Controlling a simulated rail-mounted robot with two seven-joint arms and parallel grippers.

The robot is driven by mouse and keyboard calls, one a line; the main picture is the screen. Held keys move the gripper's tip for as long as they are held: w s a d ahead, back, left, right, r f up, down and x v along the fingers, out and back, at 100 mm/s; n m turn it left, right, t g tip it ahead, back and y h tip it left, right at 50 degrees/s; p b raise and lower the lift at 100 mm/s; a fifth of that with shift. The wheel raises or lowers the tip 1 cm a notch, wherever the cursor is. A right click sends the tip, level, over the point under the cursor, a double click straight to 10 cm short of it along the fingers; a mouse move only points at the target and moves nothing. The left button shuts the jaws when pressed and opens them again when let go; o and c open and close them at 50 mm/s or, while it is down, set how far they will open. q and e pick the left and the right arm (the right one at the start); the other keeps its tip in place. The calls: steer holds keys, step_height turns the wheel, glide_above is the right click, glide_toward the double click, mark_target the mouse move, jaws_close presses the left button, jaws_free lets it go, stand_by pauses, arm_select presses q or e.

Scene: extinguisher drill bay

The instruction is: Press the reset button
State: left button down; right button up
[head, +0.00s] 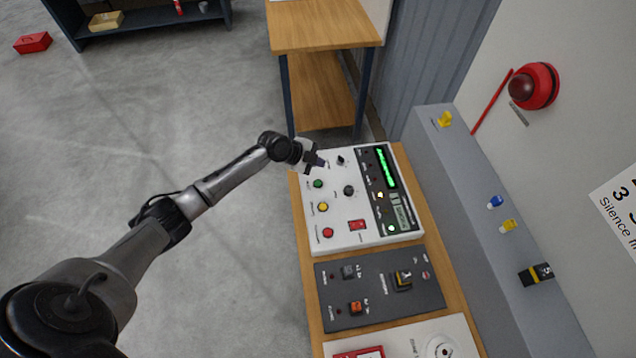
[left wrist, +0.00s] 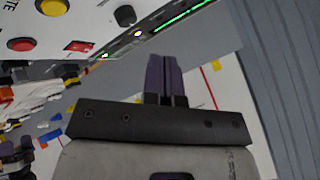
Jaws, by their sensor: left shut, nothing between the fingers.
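A white control panel (head: 335,215) lies on a wooden bench. Along its left side are a green button (head: 318,183), a yellow button (head: 322,207) and a red button (head: 328,232). The labels are too small to read, so I cannot tell which is the reset button. My left gripper (head: 320,162) is shut and empty over the panel's far left corner, beyond the green button. In the left wrist view its dark fingers (left wrist: 167,75) are together, with the yellow button (left wrist: 54,7) and red button (left wrist: 20,45) at upper left.
The panel also has black knobs (head: 349,190), a red square switch (head: 357,225) and a green-lit display (head: 386,167). A dark grey switch panel (head: 375,315) lies nearer. A grey ledge (head: 470,200) runs along the right. A wooden table (head: 325,30) stands beyond.

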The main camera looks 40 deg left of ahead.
arm_select(q)
steer(key=b, duration=0.5)
glide_above(318, 184)
step_height(318, 184, down, 8)
steer(key=shift+r, duration=0.25)
steer(key=shift+s+f+b, duration=0.1)
steer(key=shift+f+b, duration=0.4)
arm_select(e)
step_height(318, 184, down, 6)
steer(key=shift+a+f, duration=0.1)
steer(key=shift+a, duration=0.05)
stand_by(0.8)
arm_select(q)
steer(key=shift+f, duration=0.1)
steer(key=shift+f, duration=0.1)
arm_select(e)
steer(key=shift+f, duration=0.2)
arm_select(q)
steer(key=shift+f+b, duration=0.2)
steer(key=shift+b, duration=0.4)
arm_select(e)
steer(key=shift+f, duration=0.35)
